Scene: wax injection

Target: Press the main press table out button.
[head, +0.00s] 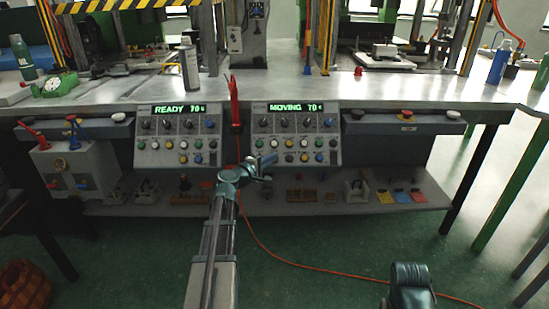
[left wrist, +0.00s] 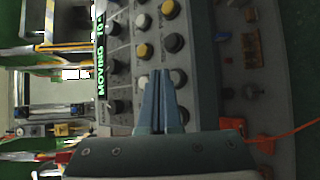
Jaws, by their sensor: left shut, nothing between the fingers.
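The right control panel (head: 297,128) shows MOVING 70 in green, above dark knobs and rows of white, yellow, dark and other coloured buttons. I cannot tell which is the main press table out button; labels are too small to read. My left gripper (head: 270,160) is shut and empty at this panel's lower left. In the left wrist view the same panel (left wrist: 122,78) appears turned sideways. My right gripper is not seen.
The left control panel (head: 178,130) reads READY 70. A red-handled tool (head: 233,100) hangs between the panels. A lower shelf (head: 270,198) carries several small parts. A red-topped button (head: 407,114) sits on the bench front at right. An orange cable (head: 300,263) crosses the green floor.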

